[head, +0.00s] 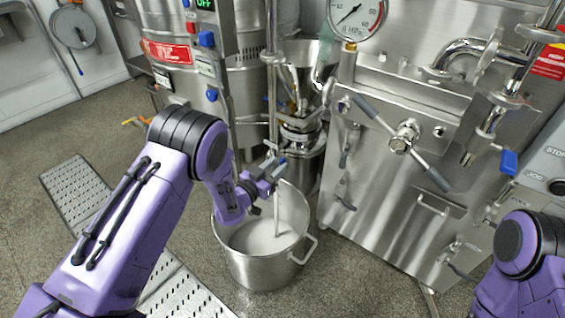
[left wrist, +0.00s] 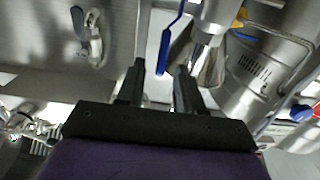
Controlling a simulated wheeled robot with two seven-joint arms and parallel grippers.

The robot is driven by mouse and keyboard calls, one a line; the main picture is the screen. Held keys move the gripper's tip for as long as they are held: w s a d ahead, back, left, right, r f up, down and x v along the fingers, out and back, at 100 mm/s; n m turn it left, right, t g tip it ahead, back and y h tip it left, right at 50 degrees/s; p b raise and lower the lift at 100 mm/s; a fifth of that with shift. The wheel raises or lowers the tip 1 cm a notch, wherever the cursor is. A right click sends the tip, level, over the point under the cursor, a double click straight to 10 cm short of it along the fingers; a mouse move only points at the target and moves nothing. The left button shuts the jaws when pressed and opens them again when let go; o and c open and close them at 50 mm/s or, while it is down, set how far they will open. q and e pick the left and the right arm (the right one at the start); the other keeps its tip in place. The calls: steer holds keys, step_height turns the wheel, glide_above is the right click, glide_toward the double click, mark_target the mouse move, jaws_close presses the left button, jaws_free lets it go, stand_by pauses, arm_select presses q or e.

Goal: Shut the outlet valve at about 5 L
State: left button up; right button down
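A steel pot (head: 262,268) stands on the floor below the outlet, with white liquid (head: 262,237) in it. A thin pale stream (head: 277,215) runs down into it. I see no volume marks on the pot. My left gripper (head: 272,170) is above the pot at the outlet, where its fingers are small and partly hidden. In the left wrist view, its two dark fingers (left wrist: 158,88) are apart. A blue valve lever (left wrist: 167,45) lies between and beyond them, with no visible grip on it. My right arm shows at lower right, but its gripper is outside the view.
The steel mill with a hopper (head: 299,75) stands behind the pot. A steel cabinet with a pressure gauge (head: 356,14) and a crossbar handle (head: 405,135) is to the right. A perforated metal plate (head: 78,188) lies on the floor at left.

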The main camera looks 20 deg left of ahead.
mark_target(280, 163)
arm_select(q)
steer(key=shift+x, duration=1.9)
arm_select(e)
steer(key=shift+f, duration=0.3)
